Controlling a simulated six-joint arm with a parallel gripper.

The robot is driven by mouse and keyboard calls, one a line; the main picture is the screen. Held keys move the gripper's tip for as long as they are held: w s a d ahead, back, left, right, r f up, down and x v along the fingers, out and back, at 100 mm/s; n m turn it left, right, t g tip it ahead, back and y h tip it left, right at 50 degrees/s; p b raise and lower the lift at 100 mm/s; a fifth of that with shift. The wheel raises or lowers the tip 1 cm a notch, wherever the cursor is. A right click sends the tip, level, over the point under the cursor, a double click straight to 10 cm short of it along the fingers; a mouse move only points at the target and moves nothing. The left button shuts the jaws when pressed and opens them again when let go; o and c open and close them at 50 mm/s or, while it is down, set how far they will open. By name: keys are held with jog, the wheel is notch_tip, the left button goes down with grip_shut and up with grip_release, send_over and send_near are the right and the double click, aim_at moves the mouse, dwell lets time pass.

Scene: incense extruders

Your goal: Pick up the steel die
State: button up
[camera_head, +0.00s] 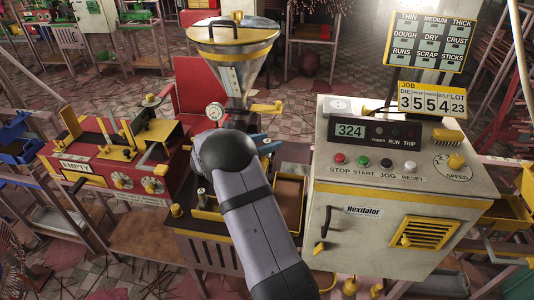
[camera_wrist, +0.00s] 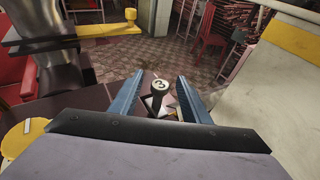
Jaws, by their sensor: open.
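In the wrist view a small grey post-shaped piece (camera_wrist: 158,105) has a round pale top marked 3. It looks like the steel die, though the picture does not settle that. It stands between the two blue fingers of my gripper (camera_wrist: 161,80), with a visible gap to each finger. The fingers are open and hold nothing. In the head view my gripper (camera_head: 263,143) is mostly hidden behind my arm, and the piece between the fingers does not show.
A control cabinet (camera_head: 335,240) stands close on the right. A red rack (camera_head: 110,155) with an EMPTY label stands at left. A steel hopper (camera_head: 236,70) rises behind my gripper. A yellow-edged tray (camera_head: 291,190) lies beside my arm; a small metal post (camera_head: 200,195) shows left of it.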

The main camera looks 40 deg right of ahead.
jog(key=shift+d, duration=0.1)
jog(key=shift+c, duration=0.4)
grip_shut()
dwell(1.0)
